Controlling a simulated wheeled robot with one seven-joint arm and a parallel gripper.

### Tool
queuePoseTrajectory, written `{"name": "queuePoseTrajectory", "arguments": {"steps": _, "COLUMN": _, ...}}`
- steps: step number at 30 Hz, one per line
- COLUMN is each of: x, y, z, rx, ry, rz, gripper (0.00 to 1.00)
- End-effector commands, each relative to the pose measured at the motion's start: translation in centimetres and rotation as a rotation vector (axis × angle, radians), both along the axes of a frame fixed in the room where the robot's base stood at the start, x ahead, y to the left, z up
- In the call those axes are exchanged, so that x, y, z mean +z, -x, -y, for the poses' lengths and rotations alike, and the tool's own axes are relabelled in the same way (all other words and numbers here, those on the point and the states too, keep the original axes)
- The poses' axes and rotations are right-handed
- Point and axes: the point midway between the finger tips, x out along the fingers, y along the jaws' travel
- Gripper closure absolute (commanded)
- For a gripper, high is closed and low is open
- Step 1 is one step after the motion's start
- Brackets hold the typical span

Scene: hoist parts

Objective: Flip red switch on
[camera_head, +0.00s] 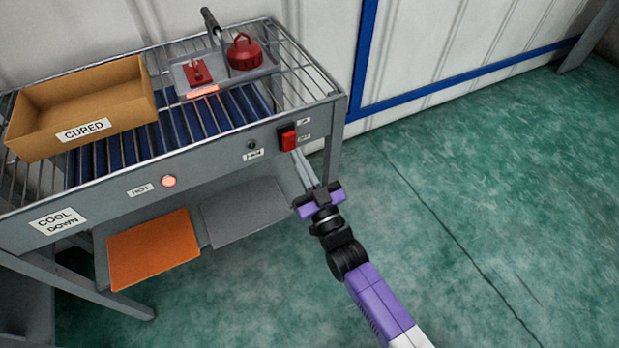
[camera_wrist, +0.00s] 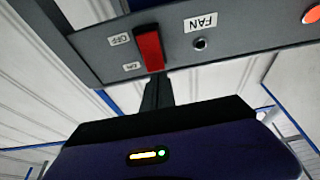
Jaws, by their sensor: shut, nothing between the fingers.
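The red switch (camera_head: 288,138) is a rocker on the right end of the grey front panel. In the wrist view the red switch (camera_wrist: 150,48) appears upside down, with the OFF label (camera_wrist: 120,40) and ON label (camera_wrist: 131,66) beside it. In the head view the ON label (camera_head: 303,122) is above the OFF label (camera_head: 304,138). My gripper (camera_head: 297,155) is shut and empty, its fingertips pointing at the panel right by the switch. In the wrist view the fingertips (camera_wrist: 156,84) end close to the switch's ON end. I cannot tell whether they touch, or which way the rocker is tilted.
A FAN label (camera_head: 253,155) and a small dark lamp (camera_head: 251,145) are left of the switch. A lit orange lamp (camera_head: 168,181) is by the HOT label. The rack holds a cardboard CURED box (camera_head: 135,110) and a grey tray (camera_head: 262,73) with red parts. Green floor at right is clear.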

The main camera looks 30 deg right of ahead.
Motion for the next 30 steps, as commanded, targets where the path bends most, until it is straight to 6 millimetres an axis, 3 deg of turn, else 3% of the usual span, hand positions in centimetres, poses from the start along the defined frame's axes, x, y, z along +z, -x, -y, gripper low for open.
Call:
{"name": "queuePoseTrajectory", "arguments": {"steps": 3, "x": 0.7, "y": -1.7, "z": 0.0, "rx": 0.000, "ry": 0.000, "rz": 0.002, "gripper": 1.00}}
{"name": "queuePoseTrajectory", "arguments": {"steps": 9, "x": 1.1, "y": -3.1, "z": 0.0, "rx": 0.000, "ry": 0.000, "rz": -0.001, "gripper": 1.00}}
{"name": "queuePoseTrajectory", "arguments": {"steps": 21, "x": 1.2, "y": -3.3, "z": 0.0, "rx": 0.000, "ry": 0.000, "rz": -0.001, "gripper": 1.00}}
{"name": "queuePoseTrajectory", "arguments": {"steps": 30, "x": 2.5, "y": -3.5, "z": 0.1, "rx": -0.001, "ry": 0.000, "rz": -0.094, "gripper": 1.00}}
